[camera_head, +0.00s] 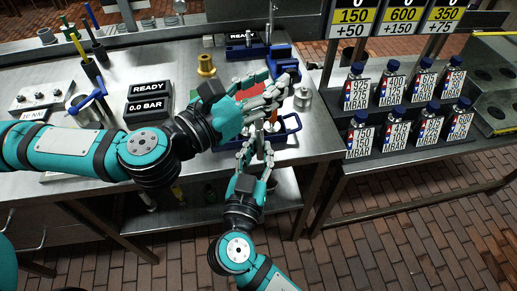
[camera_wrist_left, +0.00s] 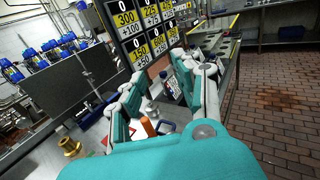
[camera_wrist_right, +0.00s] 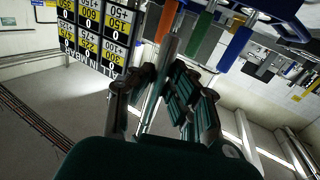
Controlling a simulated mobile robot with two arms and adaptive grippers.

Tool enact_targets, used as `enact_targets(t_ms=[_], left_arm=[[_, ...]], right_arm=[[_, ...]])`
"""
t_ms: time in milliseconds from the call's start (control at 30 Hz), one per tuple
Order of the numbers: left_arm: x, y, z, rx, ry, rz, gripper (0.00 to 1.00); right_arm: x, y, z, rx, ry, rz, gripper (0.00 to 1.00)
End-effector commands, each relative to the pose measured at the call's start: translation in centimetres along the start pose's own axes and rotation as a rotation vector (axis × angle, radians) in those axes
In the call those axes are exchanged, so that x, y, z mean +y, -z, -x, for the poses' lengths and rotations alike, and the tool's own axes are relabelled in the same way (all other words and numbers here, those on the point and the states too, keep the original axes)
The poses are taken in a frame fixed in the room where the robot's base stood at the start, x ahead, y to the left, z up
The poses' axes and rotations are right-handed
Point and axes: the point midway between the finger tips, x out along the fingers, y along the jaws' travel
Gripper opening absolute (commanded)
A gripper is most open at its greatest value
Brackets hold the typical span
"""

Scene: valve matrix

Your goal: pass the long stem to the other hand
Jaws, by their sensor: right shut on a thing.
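The long stem is a silver rod (camera_wrist_right: 154,100) between the fingers of my right gripper (camera_wrist_right: 165,88) in the right wrist view. In the head view my right gripper (camera_head: 257,150) is shut on the stem, pointing up near the front edge of the bench; fingers hide much of the rod. My left gripper (camera_head: 282,92) is just above and behind it, over the bench, with its fingers spread. In the left wrist view the left gripper (camera_wrist_left: 163,88) is open, with a gap between its fingers and nothing clearly held there.
A blue tray (camera_head: 295,124) lies beside the grippers on the steel bench (camera_head: 317,143). A brass fitting (camera_head: 206,66) and black display blocks (camera_head: 149,106) stand to the left. A rack of labelled bottles (camera_head: 360,145) stands to the right. Brick floor lies in front.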

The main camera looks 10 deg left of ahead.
Motion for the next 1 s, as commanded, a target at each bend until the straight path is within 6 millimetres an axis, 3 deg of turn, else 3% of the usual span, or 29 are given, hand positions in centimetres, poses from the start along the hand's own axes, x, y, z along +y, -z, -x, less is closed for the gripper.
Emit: enact_targets(t_ms=[433,567,800,867,1000], left_arm=[[0.3,-1.3,0.0,-0.003,-0.01,-0.005,0.33],[1.6,-1.0,-0.6,-0.038,-0.058,-0.044,0.33],[8.3,1.5,-1.8,-0.211,-0.379,-0.288,0.33],[10.1,2.6,-1.1,-0.248,-0.493,-0.37,0.33],[13.2,6.1,2.0,-0.29,-0.763,-0.575,0.33]], right_arm=[[0.0,0.1,0.0,0.002,0.0,-0.001,0.0],[0.0,0.1,0.0,0.002,0.0,-0.001,0.0],[0.0,0.1,0.0,0.002,0.0,-0.001,0.0],[0.0,0.1,0.0,0.002,0.0,-0.001,0.0],[0.0,0.1,0.0,0.002,0.0,-0.001,0.0]])
